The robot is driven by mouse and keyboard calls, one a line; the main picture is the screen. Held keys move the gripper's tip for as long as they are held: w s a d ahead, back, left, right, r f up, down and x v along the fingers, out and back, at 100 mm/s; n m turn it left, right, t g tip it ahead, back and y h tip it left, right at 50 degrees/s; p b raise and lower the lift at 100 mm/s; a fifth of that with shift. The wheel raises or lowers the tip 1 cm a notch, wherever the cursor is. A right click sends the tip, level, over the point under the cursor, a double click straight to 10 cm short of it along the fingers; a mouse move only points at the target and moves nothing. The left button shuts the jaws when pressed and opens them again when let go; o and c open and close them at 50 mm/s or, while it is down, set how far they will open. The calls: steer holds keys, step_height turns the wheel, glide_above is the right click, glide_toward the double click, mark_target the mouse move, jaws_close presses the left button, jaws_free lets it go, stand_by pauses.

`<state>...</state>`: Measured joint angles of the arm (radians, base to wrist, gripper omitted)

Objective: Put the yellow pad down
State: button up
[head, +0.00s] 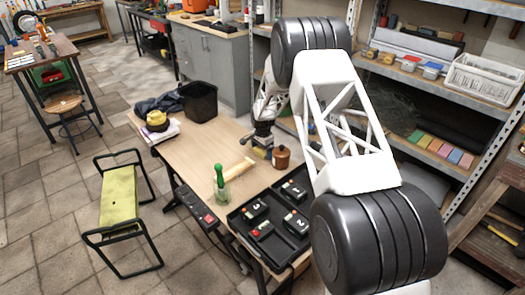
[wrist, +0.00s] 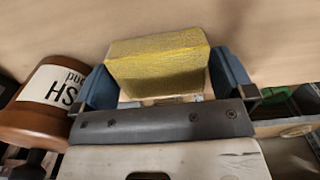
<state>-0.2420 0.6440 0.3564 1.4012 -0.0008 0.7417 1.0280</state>
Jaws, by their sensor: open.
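The yellow pad (wrist: 160,62) is a rough yellow block in the wrist view, between the two blue fingers of my gripper (wrist: 165,85). The jaws are open, with one finger on each side of the pad; I cannot tell whether either touches it. In the head view my gripper (head: 262,148) is low over the far right part of the wooden table (head: 188,150), with a little yellow of the pad (head: 261,154) showing at its tip. The pad's underside is hidden, so its contact with the table is unclear.
A brown lidded pot (head: 281,157) stands just right of my gripper; in the wrist view the labelled pot (wrist: 35,105) is close on the left.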

mark_target(263, 150)
step_height(263, 150, up, 12)
stand_by(0.6)
stand_by(0.5)
steer(key=s+d+r+n, duration=0.1)
steer(key=s+d+r, duration=0.4)
steer(key=s+r, duration=0.45)
steer(key=s+d+r+n+t, duration=0.1)
steer(key=s+d+r+n, duration=0.1)
steer(key=s+d+r, duration=0.6)
steer(key=s+d+r+n, duration=0.1)
steer(key=s+d+r, duration=0.2)
steer(key=s+r, duration=0.85)
steer(key=s+d+n, duration=0.2)
steer(key=s+d, duration=0.1)
steer(key=s, duration=1.4)
steer(key=s+d+n+t, duration=0.1)
steer(key=s+d, duration=0.3)
steer(key=s, duration=1.4)
steer(key=shift+s+d+n+t, duration=0.3)
steer(key=shift+s+n, duration=0.05)
steer(key=shift+n, duration=0.55)
